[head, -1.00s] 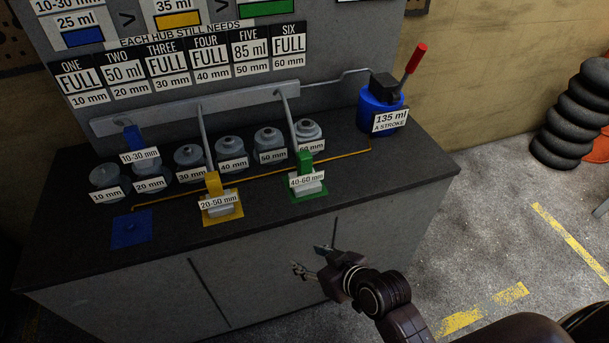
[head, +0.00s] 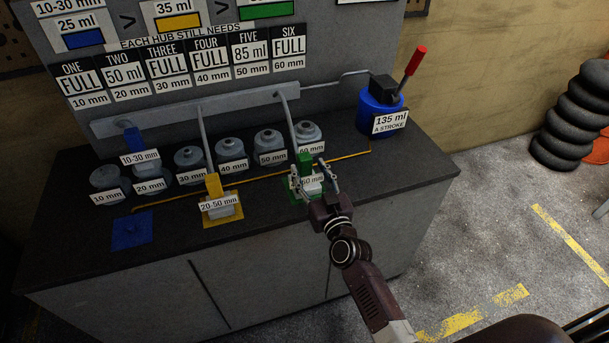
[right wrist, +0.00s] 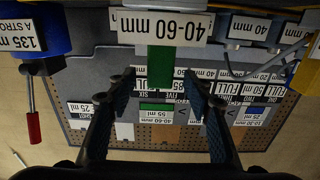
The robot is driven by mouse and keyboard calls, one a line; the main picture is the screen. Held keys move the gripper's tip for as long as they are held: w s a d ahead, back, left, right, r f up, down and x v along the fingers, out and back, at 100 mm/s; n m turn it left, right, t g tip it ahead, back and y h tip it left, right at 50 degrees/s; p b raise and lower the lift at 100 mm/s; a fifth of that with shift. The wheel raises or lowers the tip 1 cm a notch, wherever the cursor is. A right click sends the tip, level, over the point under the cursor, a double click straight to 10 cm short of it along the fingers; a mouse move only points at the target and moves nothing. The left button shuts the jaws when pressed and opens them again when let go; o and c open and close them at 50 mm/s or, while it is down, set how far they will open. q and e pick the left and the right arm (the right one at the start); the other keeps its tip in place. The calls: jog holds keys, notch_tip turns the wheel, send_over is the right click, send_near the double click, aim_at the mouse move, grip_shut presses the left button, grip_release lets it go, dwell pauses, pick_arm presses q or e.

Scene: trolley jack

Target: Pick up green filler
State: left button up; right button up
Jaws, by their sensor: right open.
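The green filler (head: 304,160) stands upright on its green pad at the right end of the row of fillers, with a grey base and a 40-60 mm label. It also shows in the right wrist view, where its green handle (right wrist: 160,66) hangs downward in the upside-down picture below the label (right wrist: 162,25). My right gripper (head: 309,176) is open, with one finger on each side of the filler in the head view. In the right wrist view the green handle lies between the two fingertips (right wrist: 160,80); contact cannot be told. My left gripper is not in view.
The yellow filler (head: 214,186) stands to the left on its yellow pad. The blue filler (head: 134,138) is farther left, behind a bare blue pad (head: 131,230). Several grey hubs (head: 232,150) stand behind. A blue pump (head: 380,112) with a red-gripped lever is at the right.

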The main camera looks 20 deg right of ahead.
aim_at(307, 163)
jog(key=w, duration=0.4)
jog(key=shift+w+r, duration=0.1)
jog(key=shift+w, duration=0.05)
grip_shut()
jog(key=shift+r, duration=0.2)
dwell(0.3)
